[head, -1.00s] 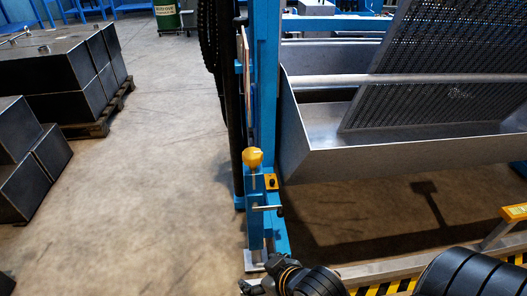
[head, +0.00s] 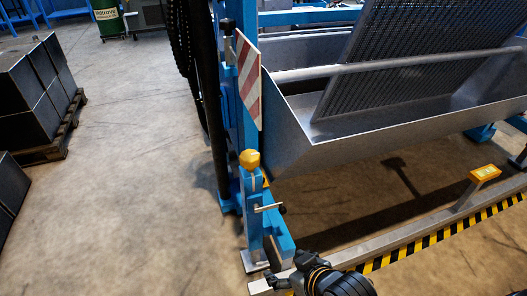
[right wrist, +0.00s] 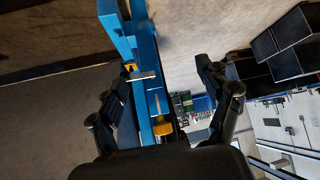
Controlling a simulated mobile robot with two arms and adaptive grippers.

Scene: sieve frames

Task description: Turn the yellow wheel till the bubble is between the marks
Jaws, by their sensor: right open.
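The yellow wheel (head: 250,159) is a small faceted knob on top of a short blue post beside the tall blue upright. It also shows in the right wrist view (right wrist: 163,128). A metal crank with a dark grip (head: 268,207) sticks out of the post below it. My right gripper (head: 272,283) is at the bottom of the head view, below the wheel and apart from it. In the right wrist view its open fingers (right wrist: 165,68) stand either side of the blue post in the picture, with nothing held. I cannot make out the bubble or its marks. My left gripper is not in view.
A grey metal trough with a mesh screen (head: 390,130) stands right of the upright. A red-and-white striped board (head: 248,80) hangs on the upright. A yellow-topped stand (head: 484,173) rises from the striped floor rail. Dark boxes (head: 40,85) sit on a pallet at left. Floor between is clear.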

